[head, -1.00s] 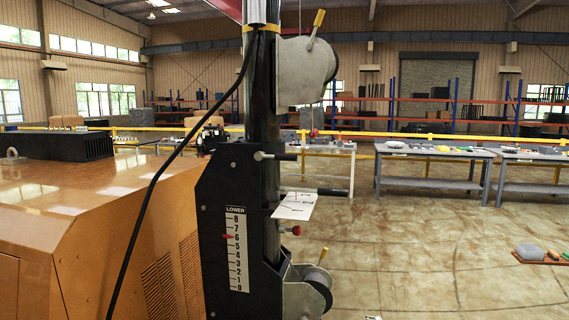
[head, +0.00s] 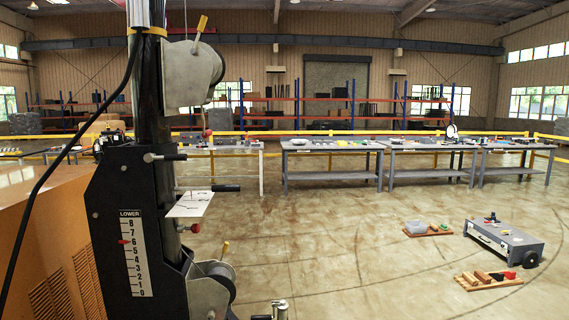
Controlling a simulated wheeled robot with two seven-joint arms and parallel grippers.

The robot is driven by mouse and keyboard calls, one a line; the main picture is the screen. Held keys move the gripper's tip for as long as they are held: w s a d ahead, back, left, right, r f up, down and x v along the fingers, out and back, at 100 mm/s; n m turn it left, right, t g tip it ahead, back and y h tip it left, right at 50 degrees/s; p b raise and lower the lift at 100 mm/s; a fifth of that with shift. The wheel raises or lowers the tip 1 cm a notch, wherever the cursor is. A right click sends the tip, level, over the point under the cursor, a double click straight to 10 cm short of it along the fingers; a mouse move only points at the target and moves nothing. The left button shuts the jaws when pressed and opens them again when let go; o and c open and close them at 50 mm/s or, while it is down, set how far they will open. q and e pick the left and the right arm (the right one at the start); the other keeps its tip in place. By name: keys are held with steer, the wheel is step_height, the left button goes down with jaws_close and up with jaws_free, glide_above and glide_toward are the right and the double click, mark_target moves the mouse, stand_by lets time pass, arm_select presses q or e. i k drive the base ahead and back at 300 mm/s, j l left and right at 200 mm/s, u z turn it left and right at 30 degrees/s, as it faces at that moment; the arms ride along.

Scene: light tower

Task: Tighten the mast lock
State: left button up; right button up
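The light tower's mast (head: 153,95) stands upright on the left in the head view, rising from a black bracket (head: 125,215). The bracket carries a white scale marked LOWER, with a red pointer (head: 124,241) near 6. A red knob (head: 195,228) sits lower, below a white card (head: 190,205). I cannot tell for certain which of these is the mast lock or how tight it is.
One winch with a yellow-gripped crank (head: 195,72) is high on the mast; another (head: 213,283) is low. An orange housing (head: 45,235) is at left. Grey workbenches (head: 330,145) stand behind. A grey case (head: 503,240) and wooden trays lie on the right floor. The centre floor is clear.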

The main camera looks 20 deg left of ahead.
mark_target(149, 158)
steer(key=i+l+z, duration=0.25)
steer(key=i+z, duration=0.2)
steer(key=i, duration=0.3)
steer(key=i+z, duration=0.5)
steer(key=i, duration=0.25)
steer(key=i+j+u, duration=0.2)
steer(key=i, duration=0.4)
steer(key=i+l+u, duration=0.2)
steer(key=i, duration=0.4)
steer(key=i+u, duration=0.15)
steer(key=i, duration=0.5)
steer(key=i+l+u, duration=0.2)
steer(key=i, duration=0.4)
steer(key=i+j+u, duration=0.1)
steer(key=u, duration=0.3)
steer(key=i+u, duration=0.55)
steer(key=u, duration=0.25)
steer(key=i+l+u, duration=0.15)
steer(key=u, duration=0.25)
steer(key=i+l+u, duration=0.2)
steer(key=u, duration=0.2)
steer(key=i+j+u, duration=0.1)
steer(key=i+u, duration=0.15)
steer(key=u, duration=0.2)
steer(key=i+u, duration=0.25)
steer(key=u, duration=0.25)
steer(key=i+u, duration=0.3)
steer(key=u, duration=0.15)
steer(key=i+l+u, duration=0.2)
steer(key=u, duration=0.3)
